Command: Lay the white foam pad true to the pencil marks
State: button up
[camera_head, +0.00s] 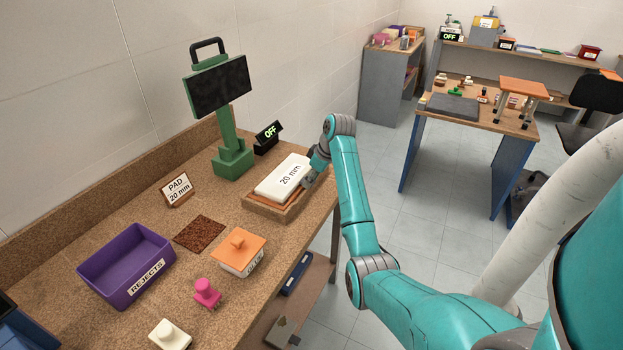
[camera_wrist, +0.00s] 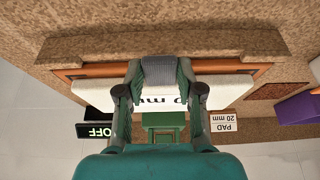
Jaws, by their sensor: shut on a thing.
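The white foam pad (camera_head: 284,177), lettered "20 mm", lies over a shallow brown tray (camera_head: 262,208) near the bench's front edge. My gripper (camera_head: 311,180) is at the pad's right side in the head view and is shut on it. The wrist view shows the pad (camera_wrist: 97,91) behind my fingers (camera_wrist: 160,78), with a grey block between the fingertips; whether that block is part of the pad I cannot tell. An orange-brown strip (camera_wrist: 85,70) of the tray shows along the pad's edge. Whether the pad touches the tray floor is unclear.
A green stand with a dark screen (camera_head: 217,88) and an OFF sign (camera_head: 267,137) stand behind the tray. A PAD 20 mm sign (camera_head: 177,189), brown mat (camera_head: 200,233), purple REJECTS bin (camera_head: 110,270), orange-topped block (camera_head: 240,250) and pink knob (camera_head: 207,293) occupy the bench to the left.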

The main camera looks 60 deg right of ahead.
jog(key=o, duration=1.2)
jog(key=shift+o, duration=0.5)
jog(key=shift+r, duration=3.5)
